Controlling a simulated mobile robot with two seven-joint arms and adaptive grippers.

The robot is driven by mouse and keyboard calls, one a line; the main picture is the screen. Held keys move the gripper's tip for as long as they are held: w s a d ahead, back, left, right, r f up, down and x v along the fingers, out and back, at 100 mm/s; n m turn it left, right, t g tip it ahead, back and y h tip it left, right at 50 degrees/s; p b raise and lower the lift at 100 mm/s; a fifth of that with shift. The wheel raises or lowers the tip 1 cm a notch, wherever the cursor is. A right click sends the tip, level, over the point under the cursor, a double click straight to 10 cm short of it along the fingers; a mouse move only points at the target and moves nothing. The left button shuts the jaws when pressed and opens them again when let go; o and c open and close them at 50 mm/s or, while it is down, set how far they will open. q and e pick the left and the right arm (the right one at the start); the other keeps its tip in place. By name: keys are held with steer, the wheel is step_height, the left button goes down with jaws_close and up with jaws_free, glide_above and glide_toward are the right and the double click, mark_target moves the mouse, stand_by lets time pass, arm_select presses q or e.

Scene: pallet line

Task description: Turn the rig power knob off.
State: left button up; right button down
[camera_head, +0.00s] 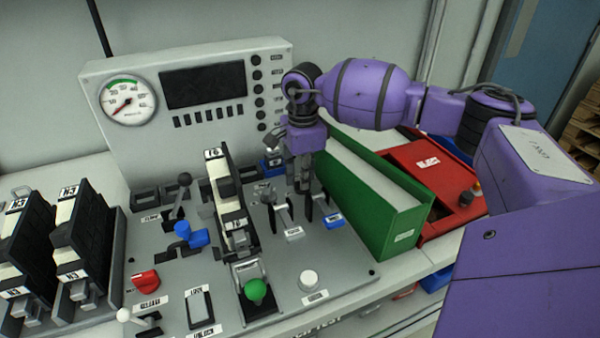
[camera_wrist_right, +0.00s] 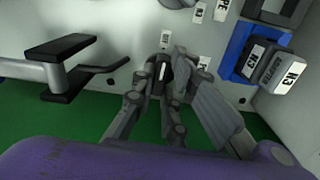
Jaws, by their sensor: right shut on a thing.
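My right gripper (camera_head: 304,185) points down over the right part of the grey control deck (camera_head: 345,262). In the wrist view, my right gripper (camera_wrist_right: 165,92) has its fingers closed around a small dark knob (camera_wrist_right: 163,73) with a white line on it. In the head view the fingers hide this knob. I cannot read a label that names it as the rig power knob. A red knob (camera_head: 145,281) sits on the deck's left part, apart from the gripper. My left gripper is not in view.
A green bin (camera_head: 385,212) stands just right of my right gripper, with a red box (camera_head: 436,180) beyond it. Levers, a green ball knob (camera_head: 256,290) and a white button (camera_head: 309,280) crowd the deck. A gauge panel (camera_head: 215,130) rises behind.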

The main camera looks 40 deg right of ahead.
steer(key=shift+n, duration=0.3)
stand_by(0.4)
steer(key=c, duration=1.8)
jaws_free()
steer(key=shift+o, duration=0.2)
steer(key=shift+r, duration=0.1)
step_height(320, 180, up, 12)
